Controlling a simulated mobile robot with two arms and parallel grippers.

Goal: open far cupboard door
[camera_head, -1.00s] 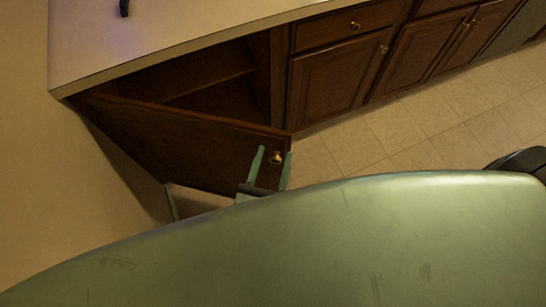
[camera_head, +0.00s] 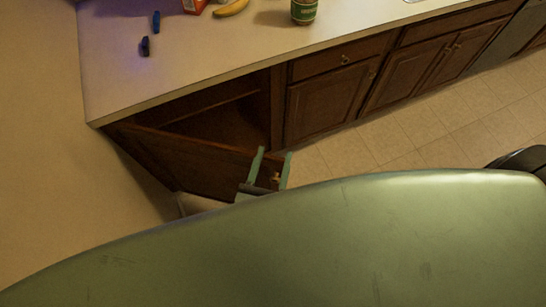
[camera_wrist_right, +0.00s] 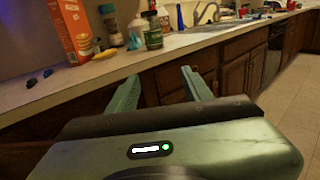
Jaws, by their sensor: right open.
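The far cupboard door (camera_head: 185,160) is dark brown wood and stands swung out from the cabinet at the counter's left end. The dark cupboard inside (camera_head: 235,118) shows behind it. A small knob (camera_head: 276,176) is near the door's free edge. My right gripper (camera_head: 273,160) is open, its two green fingers apart with the knob showing between them. I cannot tell whether they touch the door. In the right wrist view the open fingers (camera_wrist_right: 160,88) point toward the cabinet fronts. My left gripper is not in view.
Closed cabinet doors (camera_head: 325,105) continue to the right. Tiled floor (camera_head: 400,135) is clear there. A beige wall (camera_head: 40,150) is on the left.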

